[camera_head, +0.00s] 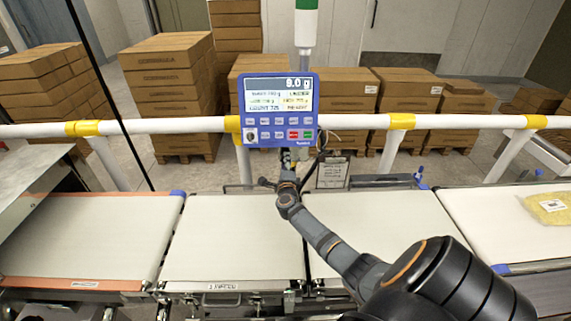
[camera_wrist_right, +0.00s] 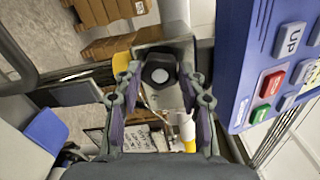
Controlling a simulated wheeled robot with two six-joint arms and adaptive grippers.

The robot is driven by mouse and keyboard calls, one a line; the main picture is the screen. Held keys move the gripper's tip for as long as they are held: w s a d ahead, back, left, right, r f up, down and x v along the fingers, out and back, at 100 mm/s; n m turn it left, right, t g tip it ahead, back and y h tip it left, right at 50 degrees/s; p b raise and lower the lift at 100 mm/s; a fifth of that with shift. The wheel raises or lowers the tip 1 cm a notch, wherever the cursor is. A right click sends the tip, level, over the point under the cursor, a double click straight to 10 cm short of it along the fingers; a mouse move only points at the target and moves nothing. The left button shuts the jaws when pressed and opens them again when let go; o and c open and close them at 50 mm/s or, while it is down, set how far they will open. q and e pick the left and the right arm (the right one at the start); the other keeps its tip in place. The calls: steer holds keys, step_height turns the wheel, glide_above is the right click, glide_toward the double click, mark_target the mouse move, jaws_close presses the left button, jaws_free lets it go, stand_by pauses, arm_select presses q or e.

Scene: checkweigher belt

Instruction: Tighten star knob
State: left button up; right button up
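The star knob (camera_wrist_right: 160,74) is dark with a pale round centre, and it sits on a grey metal bracket in the right wrist view. My right gripper (camera_wrist_right: 160,82) is open, with one finger on each side of the knob. I cannot tell whether the fingers touch it. In the head view my right gripper (camera_head: 287,168) is small, just below the blue weighing display (camera_head: 279,108), and the knob cannot be made out there. My left gripper is not in view.
The blue display housing (camera_wrist_right: 268,65) stands close to the right of my gripper in the wrist view. A white rail (camera_head: 360,122) crosses behind the belts. A yellow bag (camera_head: 548,207) lies on the right belt (camera_head: 490,222). Stacked cartons (camera_head: 168,95) stand behind the rail.

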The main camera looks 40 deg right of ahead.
steer(key=o, duration=0.4)
steer(key=shift+c, duration=0.2)
steer(key=v, duration=1.2)
